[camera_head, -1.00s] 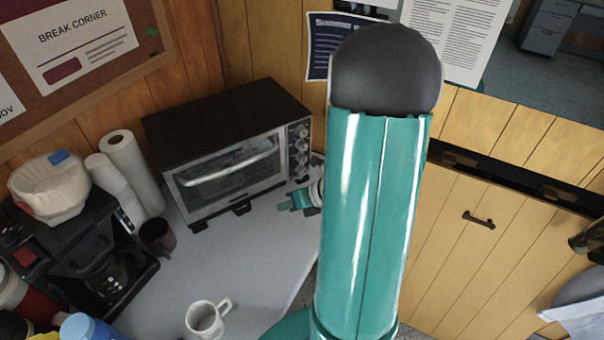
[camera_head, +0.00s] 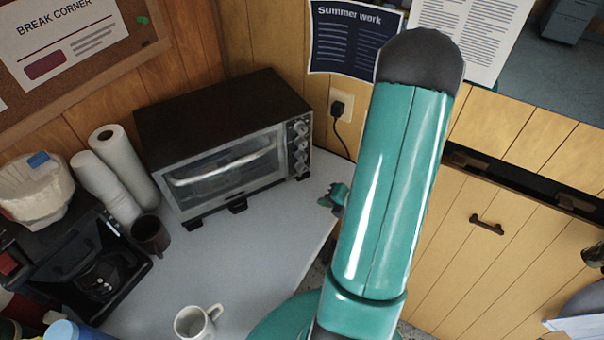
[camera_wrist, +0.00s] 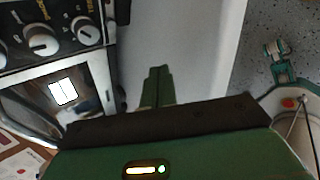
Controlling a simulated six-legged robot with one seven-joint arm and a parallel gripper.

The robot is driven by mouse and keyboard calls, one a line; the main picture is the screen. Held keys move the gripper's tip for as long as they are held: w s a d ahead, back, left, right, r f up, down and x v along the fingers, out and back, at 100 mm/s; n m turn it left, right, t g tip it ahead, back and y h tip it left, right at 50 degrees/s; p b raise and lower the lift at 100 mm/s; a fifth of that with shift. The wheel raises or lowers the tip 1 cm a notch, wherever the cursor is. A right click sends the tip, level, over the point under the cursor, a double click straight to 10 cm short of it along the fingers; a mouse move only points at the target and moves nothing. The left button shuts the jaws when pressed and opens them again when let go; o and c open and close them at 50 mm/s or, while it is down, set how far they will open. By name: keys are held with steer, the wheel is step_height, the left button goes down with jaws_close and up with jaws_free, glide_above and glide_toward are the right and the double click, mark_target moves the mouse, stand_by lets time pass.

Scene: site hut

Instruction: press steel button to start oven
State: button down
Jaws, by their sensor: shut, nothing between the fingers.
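The toaster oven (camera_head: 222,190), black with a glass door and a steel handle, stands on the grey counter. Its control panel on the right side of the front carries several round steel knobs (camera_head: 300,146). Knobs (camera_wrist: 40,40) also show at the upper left of the wrist view. I cannot make out a separate button. My gripper (camera_head: 329,200) is right of the oven's front, apart from it, partly hidden by my arm. In the wrist view its green fingers (camera_wrist: 157,78) are together and empty, over the counter to the right of the panel.
The counter (camera_head: 240,255) is clear in front of the oven. A white mug (camera_head: 196,322), a dark mug (camera_head: 150,236), paper rolls (camera_head: 124,165) and a coffee maker (camera_head: 95,280) stand to the left. A plugged cord (camera_head: 337,110) hangs right of the oven.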

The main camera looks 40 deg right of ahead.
steer(key=shift+w+a, duration=0.1)
steer(key=shift+a, duration=0.05)
steer(key=shift+w+d, duration=0.25)
steer(key=shift+w, duration=1.15)
steer(key=shift+w+d, duration=0.25)
steer(key=shift+w, duration=1.2)
steer(key=shift+w+d, duration=0.25)
steer(key=shift+w, duration=1.15)
steer(key=shift+w, duration=0.1)
steer(key=shift+w, duration=0.35)
steer(key=shift+w+d, duration=0.15)
steer(key=shift+w, duration=0.25)
steer(key=shift+s, duration=0.85)
steer(key=shift+s, duration=0.1)
